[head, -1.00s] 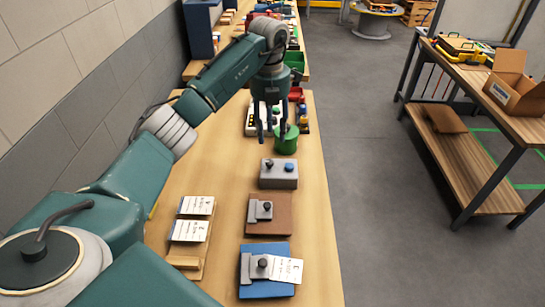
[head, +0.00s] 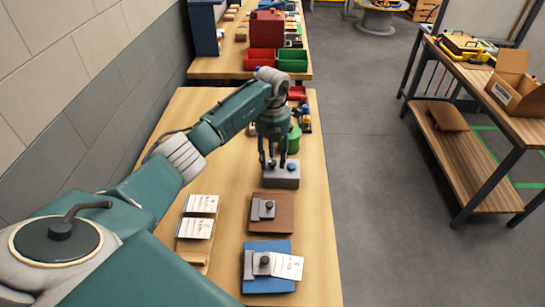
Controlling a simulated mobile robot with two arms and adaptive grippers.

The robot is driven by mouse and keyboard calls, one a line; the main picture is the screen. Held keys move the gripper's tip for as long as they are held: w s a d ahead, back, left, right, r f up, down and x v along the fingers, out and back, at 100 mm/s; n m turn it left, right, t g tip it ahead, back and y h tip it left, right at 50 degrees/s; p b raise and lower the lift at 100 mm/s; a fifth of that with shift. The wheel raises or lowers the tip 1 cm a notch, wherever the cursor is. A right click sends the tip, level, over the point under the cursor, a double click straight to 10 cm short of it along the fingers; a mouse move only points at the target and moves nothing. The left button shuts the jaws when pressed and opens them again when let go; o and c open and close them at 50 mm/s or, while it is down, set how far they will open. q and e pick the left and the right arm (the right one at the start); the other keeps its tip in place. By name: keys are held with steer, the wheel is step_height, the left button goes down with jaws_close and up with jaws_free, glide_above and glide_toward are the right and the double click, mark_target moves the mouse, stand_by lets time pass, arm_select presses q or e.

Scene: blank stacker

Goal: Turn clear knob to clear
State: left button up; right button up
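A small grey box (head: 281,180) stands on the wooden bench. It carries a dark knob (head: 271,163) on its left and a blue knob or button (head: 292,166) on its right. No lettering on it can be read, so I cannot tell which setting the knob points to. My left gripper (head: 273,163) points down at the box's left part, its fingers apart on either side of the dark knob. Whether they touch it cannot be told. My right gripper is not in view.
Nearer on the bench (head: 319,230) are a brown block (head: 284,222) and a blue block (head: 280,286) with grey fixtures and dark knobs. White cards (head: 200,204) lie at left. A green cylinder (head: 295,138) stands just behind the box. The aisle at right is clear.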

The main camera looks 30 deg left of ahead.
arm_select(q)
jaws_close()
